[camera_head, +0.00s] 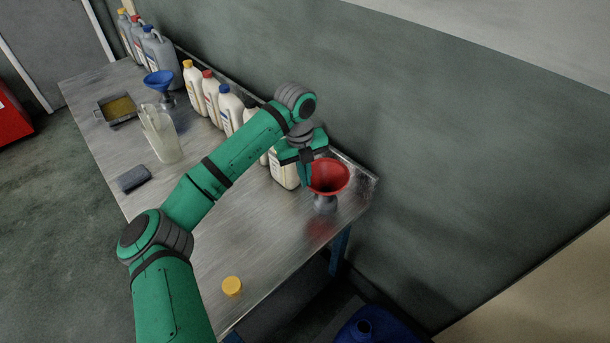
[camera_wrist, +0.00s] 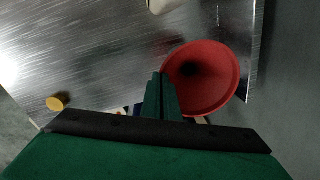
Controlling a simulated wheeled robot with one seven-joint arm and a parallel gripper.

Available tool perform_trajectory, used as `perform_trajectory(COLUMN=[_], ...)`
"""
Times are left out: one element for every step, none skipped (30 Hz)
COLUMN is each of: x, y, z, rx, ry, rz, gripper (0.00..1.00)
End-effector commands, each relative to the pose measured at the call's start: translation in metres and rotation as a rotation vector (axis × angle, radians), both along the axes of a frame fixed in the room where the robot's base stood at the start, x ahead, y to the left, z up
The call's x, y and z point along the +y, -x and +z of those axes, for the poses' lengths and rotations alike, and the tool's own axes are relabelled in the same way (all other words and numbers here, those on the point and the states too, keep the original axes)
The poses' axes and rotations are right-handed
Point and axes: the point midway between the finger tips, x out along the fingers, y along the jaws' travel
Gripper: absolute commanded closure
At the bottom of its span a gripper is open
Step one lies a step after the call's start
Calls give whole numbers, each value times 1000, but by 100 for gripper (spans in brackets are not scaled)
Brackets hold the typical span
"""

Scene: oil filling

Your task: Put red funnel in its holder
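The red funnel (camera_head: 330,174) is upright, mouth up, near the table's far right corner. It also shows in the wrist view (camera_wrist: 212,82), seen from above. A small grey holder (camera_head: 325,203) shows directly below it; whether the funnel rests fully in it I cannot tell. My gripper (camera_head: 307,178) is at the funnel's left rim, pointing down. In the wrist view my gripper's fingers (camera_wrist: 160,88) are close together and appear shut on the rim. The spout is hidden.
A row of white bottles (camera_head: 212,97) stands along the wall, partly behind my arm. A blue funnel (camera_head: 159,80), a clear jug (camera_head: 161,134), a tray (camera_head: 116,111) and a dark block (camera_head: 133,178) are left. A yellow cap (camera_head: 232,286) lies near the front edge.

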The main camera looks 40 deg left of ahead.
Motion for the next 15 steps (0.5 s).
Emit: perform_trajectory(x=[0, 0, 0, 0, 0, 0, 0, -1, -1, -1, 0, 0, 0, 0, 0], y=[0, 0, 0, 0, 0, 0, 0, 0, -1, -1, 0, 0, 0, 0, 0], z=[0, 0, 0, 0, 0, 0, 0, 0, 0, 0, 0, 0, 0, 0, 0], rx=[0, 0, 0, 0, 0, 0, 0, 0, 0, 0, 0, 0, 0, 0, 0], ry=[0, 0, 0, 0, 0, 0, 0, 0, 0, 0, 0, 0, 0, 0, 0], rz=[0, 0, 0, 0, 0, 0, -1, -1, -2, -2, -1, 0, 0, 0, 0], gripper=[100, 100, 100, 100, 100, 94, 87, 80, 77, 77, 77, 77, 77, 77, 77])
